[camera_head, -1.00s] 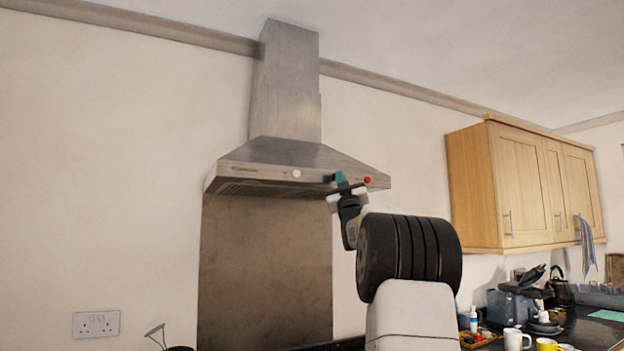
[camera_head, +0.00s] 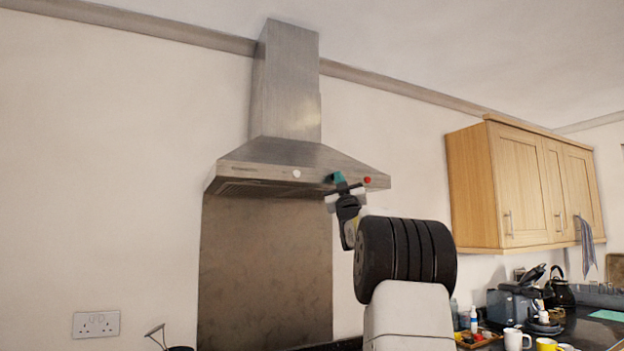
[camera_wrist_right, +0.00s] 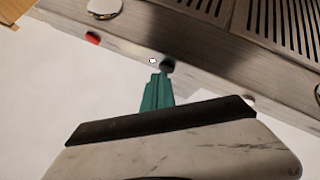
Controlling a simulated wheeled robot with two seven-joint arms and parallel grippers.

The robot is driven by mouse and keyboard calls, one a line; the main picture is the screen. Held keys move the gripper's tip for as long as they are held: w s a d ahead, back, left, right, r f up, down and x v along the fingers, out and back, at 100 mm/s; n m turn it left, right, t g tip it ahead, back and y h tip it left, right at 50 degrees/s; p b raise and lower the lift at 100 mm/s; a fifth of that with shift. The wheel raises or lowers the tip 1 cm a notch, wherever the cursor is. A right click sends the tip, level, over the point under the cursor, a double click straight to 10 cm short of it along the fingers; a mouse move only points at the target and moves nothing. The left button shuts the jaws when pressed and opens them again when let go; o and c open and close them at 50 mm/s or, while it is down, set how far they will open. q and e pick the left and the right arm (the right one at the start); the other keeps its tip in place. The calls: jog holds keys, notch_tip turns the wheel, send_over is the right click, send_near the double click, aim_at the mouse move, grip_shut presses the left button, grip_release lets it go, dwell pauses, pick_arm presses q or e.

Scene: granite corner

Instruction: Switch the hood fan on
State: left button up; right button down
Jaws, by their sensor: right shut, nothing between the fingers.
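The steel range hood (camera_head: 288,155) hangs on the wall, with controls along its front edge. A white knob (camera_head: 297,173) sits left of my right gripper and a red button (camera_head: 367,180) sits right of it. My right gripper (camera_head: 339,178) is shut and empty, with teal fingertips at the hood's front edge. In the wrist view, the fingertips (camera_wrist_right: 157,92) are beside a dark round knob (camera_wrist_right: 167,66); I cannot tell whether they touch it. The red button (camera_wrist_right: 93,38) is farther left. My left gripper is out of view.
Vent grilles (camera_wrist_right: 285,22) line the hood's underside. A wooden wall cabinet (camera_head: 520,185) hangs at right. Below it, the dark counter (camera_head: 590,330) holds mugs (camera_head: 513,339), a bottle (camera_head: 474,319) and a kettle (camera_head: 560,288). The wall left of the hood is clear.

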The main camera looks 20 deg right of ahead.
jog(key=shift+s, duration=0.45)
jog(key=shift+s, duration=0.1)
jog(key=s, duration=0.5)
jog(key=shift+s+d, duration=0.3)
jog(key=shift+s, duration=0.1)
dwell(2.0)
